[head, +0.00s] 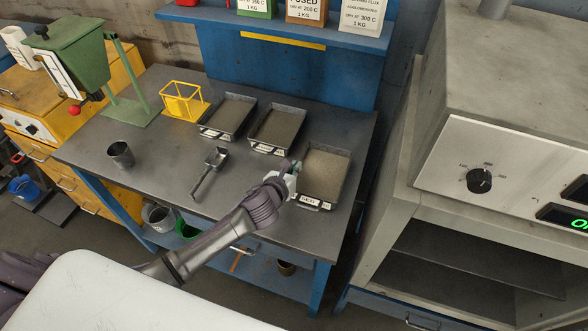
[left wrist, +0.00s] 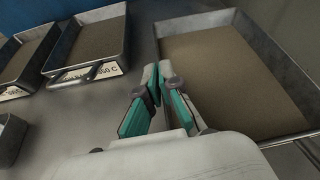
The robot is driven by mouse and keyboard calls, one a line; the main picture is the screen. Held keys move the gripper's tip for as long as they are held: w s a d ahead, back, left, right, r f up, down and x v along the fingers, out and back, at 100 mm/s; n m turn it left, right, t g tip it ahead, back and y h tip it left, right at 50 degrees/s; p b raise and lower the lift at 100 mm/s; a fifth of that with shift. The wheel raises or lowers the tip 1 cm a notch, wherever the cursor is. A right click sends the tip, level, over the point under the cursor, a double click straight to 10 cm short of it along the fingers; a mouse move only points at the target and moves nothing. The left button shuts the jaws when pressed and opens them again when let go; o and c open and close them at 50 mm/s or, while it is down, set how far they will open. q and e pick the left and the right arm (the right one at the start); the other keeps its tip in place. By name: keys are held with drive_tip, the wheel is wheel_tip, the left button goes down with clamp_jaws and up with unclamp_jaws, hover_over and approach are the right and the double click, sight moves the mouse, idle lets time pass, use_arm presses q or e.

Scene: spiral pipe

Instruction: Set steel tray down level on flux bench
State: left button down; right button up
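The steel tray (head: 326,167) holds grey-brown granules and appears roughly level at the right end of the dark flux bench (head: 178,173). Whether its bottom touches the bench cannot be told. It fills the right side of the left wrist view (left wrist: 225,70). My left gripper (head: 292,170) is at the tray's left side. In the left wrist view its teal-padded fingers (left wrist: 158,76) are close together, one on each side of the tray's left wall, and look shut on it. The exact contact is hidden. My right gripper is not in view.
Two similar filled trays (head: 227,115) (head: 277,129) stand to the left. A metal scoop (head: 211,170), a dark cup (head: 120,154), a yellow wire rack (head: 183,101) and a green stand (head: 131,110) are also on the bench. An oven (head: 480,190) stands close on the right.

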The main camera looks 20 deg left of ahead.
use_arm(q)
drive_tip(key=shift+d+f, duration=0.1)
drive_tip(key=shift+f, duration=0.1)
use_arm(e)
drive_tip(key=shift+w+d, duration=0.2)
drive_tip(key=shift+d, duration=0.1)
use_arm(q)
drive_tip(key=shift+f, duration=0.1)
drive_tip(key=c, duration=1.7)
unclamp_jaws()
drive_tip(key=shift+f, duration=0.15)
drive_tip(key=o, duration=0.4)
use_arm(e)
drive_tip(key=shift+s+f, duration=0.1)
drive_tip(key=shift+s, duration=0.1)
